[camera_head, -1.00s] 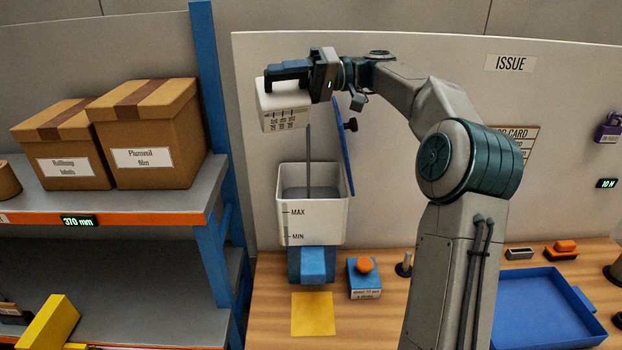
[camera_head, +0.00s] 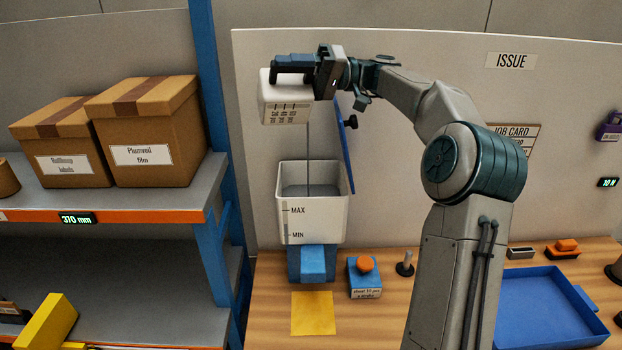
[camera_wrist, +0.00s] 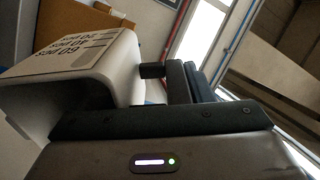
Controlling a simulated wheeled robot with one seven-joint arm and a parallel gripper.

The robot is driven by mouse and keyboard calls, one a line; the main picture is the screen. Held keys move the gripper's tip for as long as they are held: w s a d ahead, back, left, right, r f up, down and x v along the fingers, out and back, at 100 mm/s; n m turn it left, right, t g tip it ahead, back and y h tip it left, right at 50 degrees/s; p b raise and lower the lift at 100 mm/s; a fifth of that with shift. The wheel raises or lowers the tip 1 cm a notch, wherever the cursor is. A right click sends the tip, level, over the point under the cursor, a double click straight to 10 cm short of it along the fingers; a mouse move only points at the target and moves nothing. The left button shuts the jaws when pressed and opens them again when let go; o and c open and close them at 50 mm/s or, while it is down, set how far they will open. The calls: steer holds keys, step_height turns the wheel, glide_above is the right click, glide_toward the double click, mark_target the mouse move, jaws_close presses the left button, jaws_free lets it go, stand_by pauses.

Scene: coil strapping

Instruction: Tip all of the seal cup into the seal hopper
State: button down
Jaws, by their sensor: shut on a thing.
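The white seal cup (camera_head: 284,108), with printed measure marks on its side, is in my gripper (camera_head: 292,68) and looks strongly tilted in the head view. My gripper is shut on the cup, above the seal hopper. In the wrist view the cup (camera_wrist: 110,70) fills the left side, with its printed scale showing upside down. The seal hopper (camera_head: 312,222) is a white open bin marked MAX and MIN on a blue base. Grey contents (camera_head: 308,191) show inside it. A thin grey line runs between the cup and the hopper contents. The cup's inside is hidden.
A blue lid (camera_head: 345,150) stands raised at the hopper's right. A blue block with an orange knob (camera_head: 365,265), a yellow square (camera_head: 313,313) and a blue tray (camera_head: 545,305) are on the bench. Shelves with cardboard boxes (camera_head: 148,130) stand at the left.

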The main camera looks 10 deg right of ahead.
steer(key=shift+d+r, duration=0.1)
steer(key=shift+d, duration=0.15)
steer(key=shift+d+r+y+b, duration=0.3)
steer(key=shift+d+r+y, duration=0.2)
steer(key=shift+y, duration=0.2)
steer(key=shift+a, duration=0.1)
